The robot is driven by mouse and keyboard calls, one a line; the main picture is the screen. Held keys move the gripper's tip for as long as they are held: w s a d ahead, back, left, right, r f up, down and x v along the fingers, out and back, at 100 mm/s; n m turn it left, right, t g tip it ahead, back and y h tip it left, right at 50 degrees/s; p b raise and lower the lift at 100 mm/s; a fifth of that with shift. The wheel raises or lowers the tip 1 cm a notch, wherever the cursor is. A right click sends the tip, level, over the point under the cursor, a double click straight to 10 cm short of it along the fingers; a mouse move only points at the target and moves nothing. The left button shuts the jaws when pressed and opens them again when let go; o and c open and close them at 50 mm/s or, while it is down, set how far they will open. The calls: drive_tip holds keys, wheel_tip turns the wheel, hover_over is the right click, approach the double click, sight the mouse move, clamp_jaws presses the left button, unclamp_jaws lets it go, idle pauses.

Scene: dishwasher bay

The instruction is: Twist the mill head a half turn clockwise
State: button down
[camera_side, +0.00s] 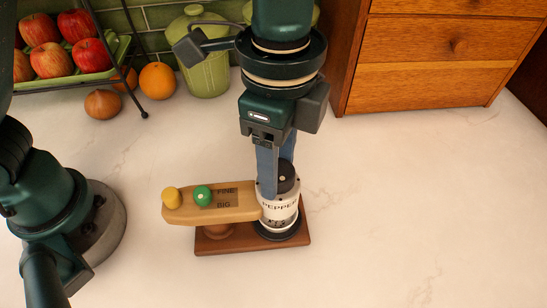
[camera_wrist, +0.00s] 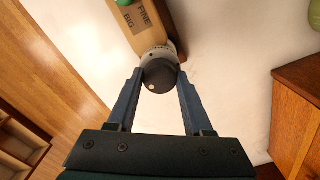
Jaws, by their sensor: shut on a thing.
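The pepper mill stands upright in the side view, a white body (camera_side: 278,218) with "PEPPER" lettering and a dark round head (camera_side: 287,176) on top. The head (camera_wrist: 159,76) also shows in the wrist view, with a small pale dot near its lower left edge. My gripper (camera_side: 276,178) points down over the mill, and its blue fingers are shut on the head from both sides. In the wrist view the fingertips (camera_wrist: 159,75) touch the head at left and right. The near finger hides part of the head in the side view.
A wooden board (camera_side: 236,201) marked "FINE" and "BIG", with a green knob (camera_side: 203,195) and a yellow knob (camera_side: 171,197), adjoins the mill above a brown base (camera_side: 240,243). A green pot (camera_side: 206,70), an orange (camera_side: 157,81) and wooden drawers (camera_side: 430,40) stand behind. The counter at right is clear.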

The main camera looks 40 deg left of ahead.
drive_tip(key=shift+m, duration=1)
drive_tip(key=shift+c, duration=1.4)
unclamp_jaws()
drive_tip(key=shift+r, duration=2.6)
